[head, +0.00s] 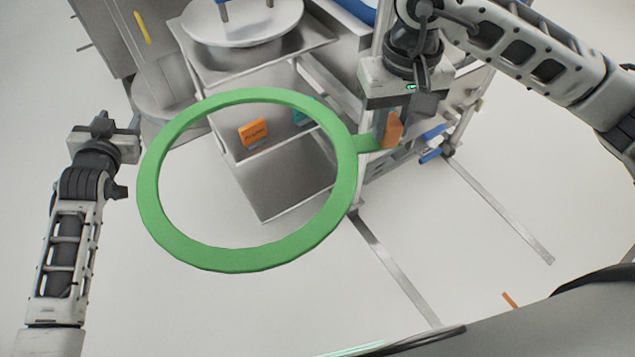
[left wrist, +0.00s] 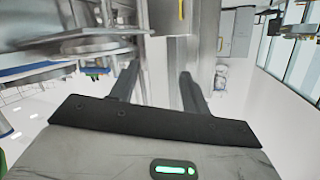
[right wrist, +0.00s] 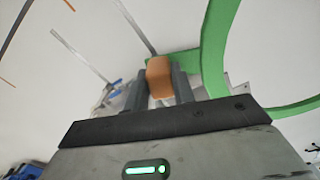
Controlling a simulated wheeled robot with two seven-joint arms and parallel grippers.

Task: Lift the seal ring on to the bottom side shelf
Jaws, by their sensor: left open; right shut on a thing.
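The seal ring (head: 152,205) is a large flat green ring with a short tab on its right side. In the head view it hangs in the air in front of the metal shelves. My right gripper (head: 390,130) is shut on the ring's tab, at an orange block-like end; the tab (right wrist: 180,62) and orange piece also show in the right wrist view between the fingers (right wrist: 160,85). My left gripper (head: 108,130) is open and empty, left of the ring and apart from it. The bottom side shelf (head: 275,185) is a grey metal tray seen through the ring.
An upper shelf with an orange label (head: 253,132) and a teal item (head: 303,116) lies above the bottom one. Metal floor rails (head: 395,265) run to the front right. Open floor lies at the front left.

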